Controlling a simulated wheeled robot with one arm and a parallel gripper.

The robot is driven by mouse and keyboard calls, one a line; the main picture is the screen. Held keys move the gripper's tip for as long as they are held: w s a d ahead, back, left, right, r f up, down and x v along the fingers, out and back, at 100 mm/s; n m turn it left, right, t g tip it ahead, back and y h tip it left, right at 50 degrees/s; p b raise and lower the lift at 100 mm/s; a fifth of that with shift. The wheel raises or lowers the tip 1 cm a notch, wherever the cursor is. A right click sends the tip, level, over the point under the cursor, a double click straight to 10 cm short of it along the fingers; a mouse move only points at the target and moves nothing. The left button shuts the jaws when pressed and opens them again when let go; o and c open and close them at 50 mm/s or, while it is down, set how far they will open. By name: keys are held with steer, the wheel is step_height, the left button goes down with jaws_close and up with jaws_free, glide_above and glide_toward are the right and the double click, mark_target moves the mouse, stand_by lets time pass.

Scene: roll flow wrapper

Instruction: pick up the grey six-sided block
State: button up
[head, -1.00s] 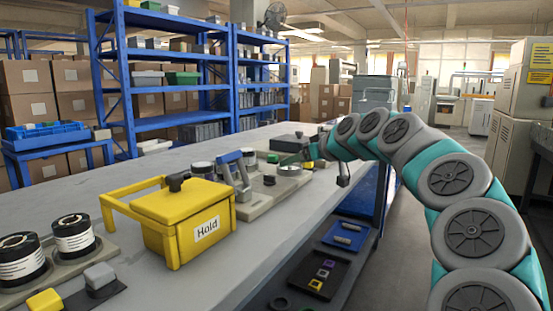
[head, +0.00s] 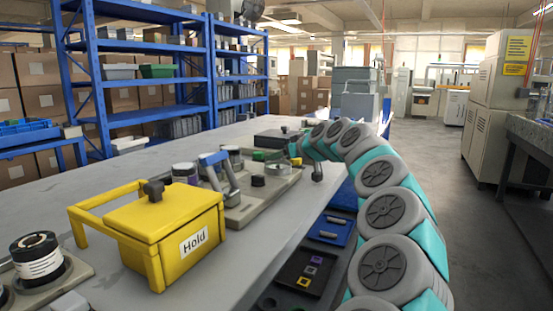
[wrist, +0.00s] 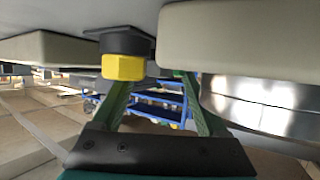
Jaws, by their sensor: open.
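A grey block (head: 69,303) shows at the bottom left edge of the head view, cut off by the frame. Its full shape cannot be told there. My gripper (wrist: 153,80) is open and empty, with two green fingers apart in the wrist view. A yellow six-sided block (wrist: 124,67) lies against a dark round-edged piece (wrist: 125,40) just beyond the left fingertip. No grey six-sided block can be made out in the wrist view. In the head view my arm reaches to the far part of the bench, and the fingers are small there.
A yellow box marked "Hold" (head: 165,225) stands on the grey bench (head: 235,262). Behind it is a fixture with a blue-grey clamp (head: 220,172). A black-and-white roll (head: 38,257) stands at left. A dark tray (head: 305,271) sits below the bench edge. Open floor lies at right.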

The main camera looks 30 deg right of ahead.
steer(key=shift+w+f, duration=0.1)
steer(key=shift+w, duration=0.25)
steer(key=shift+c, duration=0.3)
jaws_close()
